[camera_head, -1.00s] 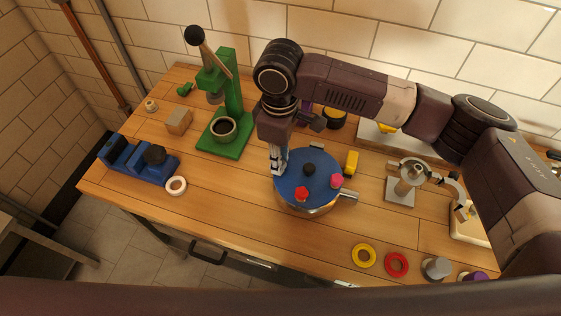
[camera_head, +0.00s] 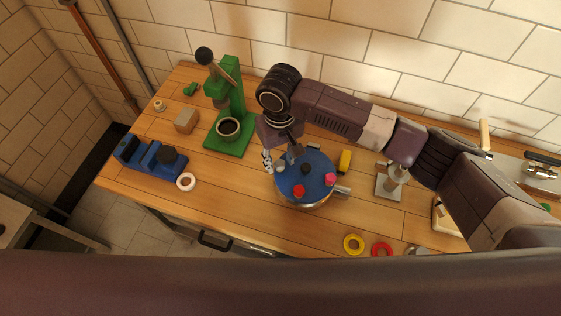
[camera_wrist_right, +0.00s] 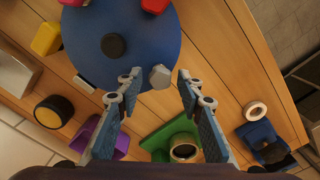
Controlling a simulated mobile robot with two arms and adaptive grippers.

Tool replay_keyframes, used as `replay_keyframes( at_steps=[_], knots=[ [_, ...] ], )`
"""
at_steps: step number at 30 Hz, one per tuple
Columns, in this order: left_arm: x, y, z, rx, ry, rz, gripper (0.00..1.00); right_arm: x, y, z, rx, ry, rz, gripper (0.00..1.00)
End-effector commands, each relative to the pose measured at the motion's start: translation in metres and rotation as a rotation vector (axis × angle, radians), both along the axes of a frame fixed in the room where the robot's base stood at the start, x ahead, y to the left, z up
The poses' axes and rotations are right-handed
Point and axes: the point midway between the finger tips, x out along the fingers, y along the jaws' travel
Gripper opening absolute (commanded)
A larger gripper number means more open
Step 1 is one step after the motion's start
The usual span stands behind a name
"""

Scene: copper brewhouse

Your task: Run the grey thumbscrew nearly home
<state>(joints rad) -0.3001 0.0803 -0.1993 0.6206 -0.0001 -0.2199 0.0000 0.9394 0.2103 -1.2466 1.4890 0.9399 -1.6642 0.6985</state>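The grey thumbscrew (camera_wrist_right: 160,77) has a small faceted head and stands at the edge of the round blue lid (camera_wrist_right: 185,40). In the head view, the blue lid (camera_head: 318,163) sits on a metal pot, and the thumbscrew (camera_head: 280,168) is at its left side. My right gripper (camera_wrist_right: 157,84) is open, pointing down, with its fingers on either side of the thumbscrew and gaps showing. In the head view it is over the lid's left edge (camera_head: 280,160). The red (camera_head: 298,191) and pink (camera_head: 330,179) knobs and a black centre knob (camera_head: 306,168) are on the lid. My left gripper is out of view.
A green press (camera_head: 230,115) stands left of the pot, and a blue fixture (camera_head: 150,155) farther left. A yellow block (camera_head: 345,160) is just behind the pot. Yellow (camera_head: 353,244) and red (camera_head: 382,249) rings lie at the front right.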

Motion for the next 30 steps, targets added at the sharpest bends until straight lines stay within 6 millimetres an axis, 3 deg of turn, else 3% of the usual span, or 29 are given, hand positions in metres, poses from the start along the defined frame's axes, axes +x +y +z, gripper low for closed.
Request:
replay_keyframes(
  at_steps=[7, 21, 30],
  knots=[
    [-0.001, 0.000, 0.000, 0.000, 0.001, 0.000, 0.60, 0.000, 0.000, 0.006, 0.002, -0.001, 0.003, 0.34],
    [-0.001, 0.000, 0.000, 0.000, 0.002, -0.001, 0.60, 0.000, 0.000, 0.057, 0.002, 0.000, 0.003, 0.34],
    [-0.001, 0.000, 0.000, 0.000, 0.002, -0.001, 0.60, 0.000, 0.000, 0.060, 0.001, 0.000, 0.003, 0.34]
  ],
)
